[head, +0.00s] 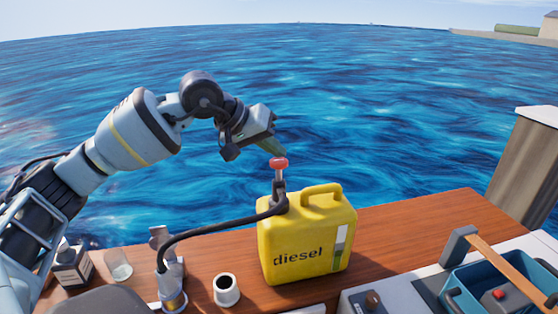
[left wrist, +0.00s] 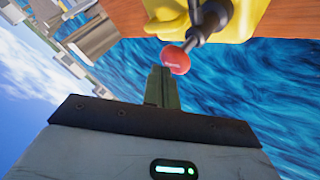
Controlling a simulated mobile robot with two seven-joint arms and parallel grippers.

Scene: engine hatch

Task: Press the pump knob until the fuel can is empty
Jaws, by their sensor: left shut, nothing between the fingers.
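The yellow fuel can (head: 300,236), marked "diesel", stands upright on the wooden deck; a light level strip shows on its right side. A red pump knob (head: 279,163) sits on a stem above its cap, standing up. My left gripper (head: 280,152) is shut and empty, with its tips just above the knob; whether they touch it I cannot tell. In the left wrist view the shut fingers (left wrist: 160,82) point at the red knob (left wrist: 176,60), close beside it. My right gripper is out of view.
A black hose (head: 205,232) runs from the can's pump to a metal filler fitting (head: 172,285). A white cup (head: 226,290), a glass (head: 118,266) and a bottle (head: 72,266) stand on the wooden top (head: 415,221). A blue toolbox (head: 505,290) is at right.

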